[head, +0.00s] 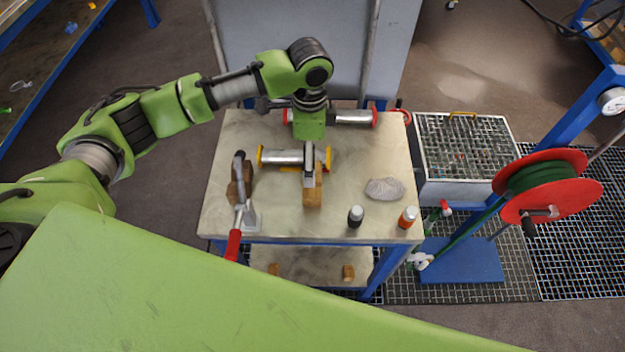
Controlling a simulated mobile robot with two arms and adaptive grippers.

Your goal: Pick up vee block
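A brown wooden block (312,195), which looks like a vee block, sits near the middle of the worktable. My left gripper (310,176) points down from above, with its fingers at the block's far end. The gripper hides part of the block, and I cannot tell whether the fingers grip it or only stand beside it. A silver vessel with yellow flanges (282,158) lies just behind, partly hidden by the gripper. Another brown block (247,183) stands at the left of the table, partly covered by a grey tool. My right gripper is not in view.
The worktable (385,218) also holds a red-flanged vessel (352,117) at the back, a red-handled tool (234,243), a grey cloth (384,188), a black-and-white bottle (355,216) and an orange bottle (408,217). A grated bin (465,195) and red hose reel (580,193) stand right.

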